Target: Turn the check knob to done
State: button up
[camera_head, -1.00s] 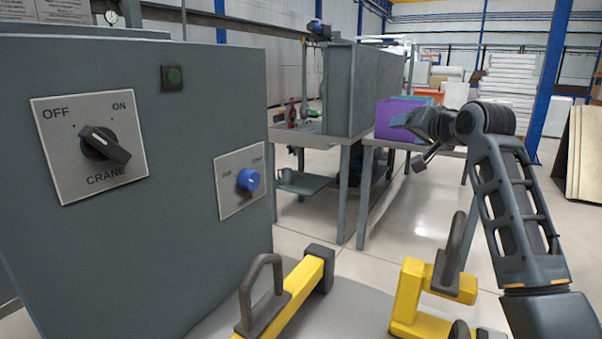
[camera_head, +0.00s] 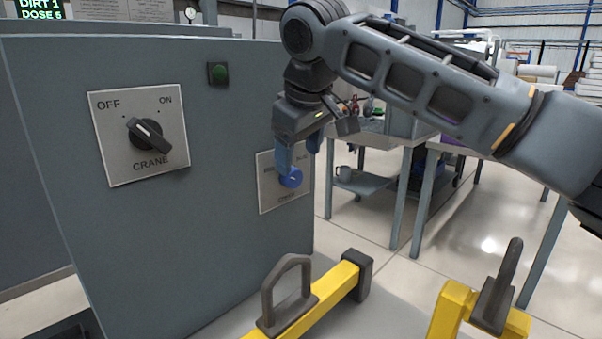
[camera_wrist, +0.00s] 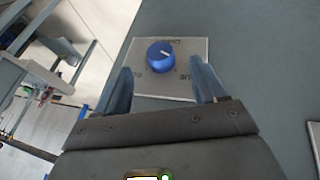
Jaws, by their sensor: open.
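The blue check knob (camera_head: 291,178) sits on a light square plate (camera_head: 268,199) at the right edge of the grey cabinet face. My gripper (camera_head: 300,165) is in front of the plate, its blue fingers pointing down toward the knob and partly covering the plate's lettering. In the wrist view the knob (camera_wrist: 160,56) lies ahead of and between the two open fingertips of my gripper (camera_wrist: 163,75), with no contact visible. A white pointer mark shows on the knob's face. The plate's words are too small to read surely.
A yellow frame with a dark handle (camera_head: 290,295) stands below in front. Grey tables (camera_head: 385,140) stand behind at the right.

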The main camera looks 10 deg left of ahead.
aim_at(296, 176)
jog(key=x, duration=0.6)
jog(key=c, duration=1.1)
